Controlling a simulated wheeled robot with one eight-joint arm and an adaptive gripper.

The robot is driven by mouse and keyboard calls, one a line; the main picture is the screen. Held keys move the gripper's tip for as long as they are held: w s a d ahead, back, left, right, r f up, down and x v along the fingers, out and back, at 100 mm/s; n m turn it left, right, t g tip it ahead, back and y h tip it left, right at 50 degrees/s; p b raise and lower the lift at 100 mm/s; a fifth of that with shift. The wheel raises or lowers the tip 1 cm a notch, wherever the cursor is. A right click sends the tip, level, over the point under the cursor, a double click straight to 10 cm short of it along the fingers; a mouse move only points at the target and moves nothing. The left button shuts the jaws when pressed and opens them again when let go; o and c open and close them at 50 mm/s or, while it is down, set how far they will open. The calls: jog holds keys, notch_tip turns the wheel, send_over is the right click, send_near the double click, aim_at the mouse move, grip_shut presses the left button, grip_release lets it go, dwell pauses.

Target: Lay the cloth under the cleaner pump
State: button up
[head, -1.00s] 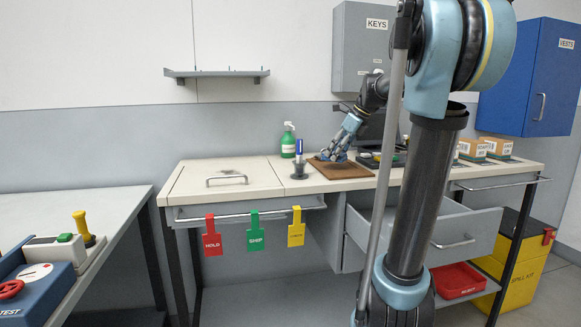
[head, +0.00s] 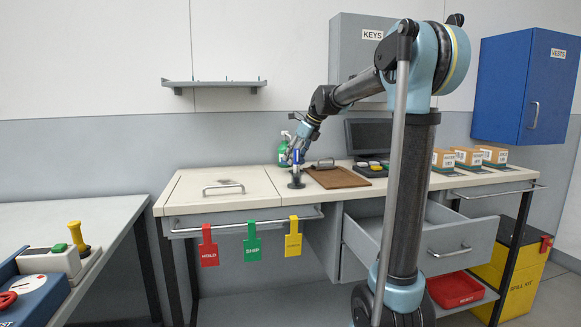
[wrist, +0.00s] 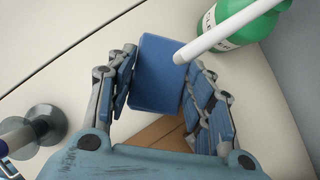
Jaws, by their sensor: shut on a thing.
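The cleaner pump is a green bottle (head: 283,151) with a white nozzle, standing at the back of the bench. In the wrist view the pump (wrist: 262,25) is at the upper right, and its long white nozzle reaches across to the corner of a blue slab. This blue slab (wrist: 158,85) looks like the folded cloth. My gripper (head: 297,146) is shut on it, with fingers on both sides of it in the wrist view. The gripper is just in front of the bottle and beside it. The cloth is hard to make out in the head view.
A pen stand (head: 296,183) is right by my gripper; it also shows in the wrist view (wrist: 42,122). A brown board (head: 340,179) with a metal clip lies to the right. The left benchtop, with its handled lid (head: 225,188), is mostly clear. A drawer (head: 440,240) hangs open below.

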jog(key=shift+w+a, duration=0.25)
jog(key=shift+a, duration=0.25)
jog(key=shift+f, duration=1.75)
jog(key=o, duration=1)
jog(key=shift+f, duration=0.1)
jog(key=shift+c, duration=0.2)
jog(key=v, duration=1.2)
